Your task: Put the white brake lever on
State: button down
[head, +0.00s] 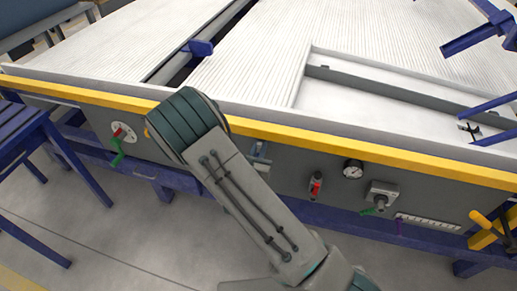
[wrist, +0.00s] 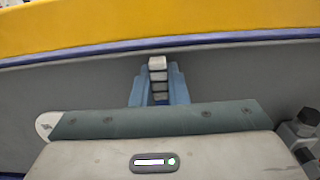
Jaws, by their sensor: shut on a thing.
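The white brake lever (wrist: 157,63) shows as a small pale block at the middle of the wrist view, against the grey front panel. Blue-grey stepped parts stand close on both sides of it, with grey and dark bands below its top. My gripper (wrist: 155,92) reaches this spot and is shut on the lever. Its pale body and teal plate fill the lower wrist view and hide the lower part of the contact. In the head view my arm covers most of the gripper; only a small blue-grey part shows right of the arm. Whether the lever is up or down cannot be told.
A yellow rail (head: 410,163) runs above the panel. To the right are a red-handled control (head: 316,186), a gauge (head: 353,170) and a green-handled valve (head: 381,195). A red and green control (head: 119,136) is at left. A blue frame (head: 50,150) stands far left.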

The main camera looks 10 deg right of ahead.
dwell(0.3)
jog(key=c, duration=1.4)
grip_release()
jog(key=shift+c, duration=0.2)
jog(key=shift+s, duration=0.1)
jog(key=v, duration=1.3)
jog(key=shift+s+a, duration=0.2)
jog(key=shift+s, duration=0.15)
